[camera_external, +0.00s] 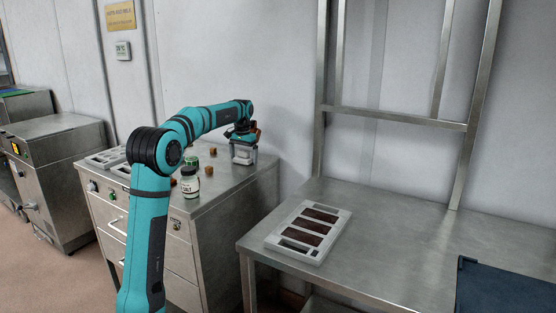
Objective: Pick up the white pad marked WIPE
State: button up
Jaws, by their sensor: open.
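My gripper (243,158) is at the end of the teal arm, pointing down over the far right part of the steel cabinet top (232,181). Its jaws are open, but small in this view. I cannot make out a white pad marked WIPE; no such lettering is readable. Pale shapes at the gripper could be its fingers or something behind them; I cannot tell which. I cannot tell whether the gripper touches the cabinet top.
A white jar labelled SALT (190,186) and small brown cubes (211,170) stand left of my gripper. A grey tray (104,159) lies at the cabinet's left.

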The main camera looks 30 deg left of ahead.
jog(key=c, duration=1)
jog(key=shift+r, duration=0.1)
